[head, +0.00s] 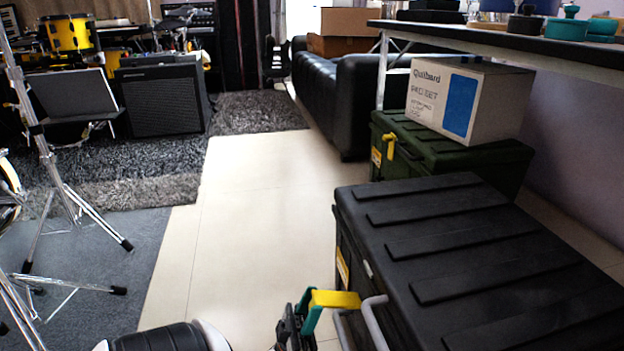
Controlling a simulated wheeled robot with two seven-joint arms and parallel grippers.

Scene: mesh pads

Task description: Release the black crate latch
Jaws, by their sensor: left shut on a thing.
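The black crate (470,250) stands on the floor at the lower right, its ribbed lid down. Its yellow latch (340,299) shows at the near left side of the crate. My left gripper (314,307), with a teal finger, is at the outer end of this latch and shut on it. The lower part of the gripper and the latch's mount are partly hidden or cut off by the bottom edge. My right gripper is not in view.
A grey bar handle (374,322) stands close beside the latch. A green crate (455,155) with a white box (468,97) on it stands behind the black crate, under a table (480,42). Pale floor (255,220) to the left is clear; metal stands (75,200) are farther left.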

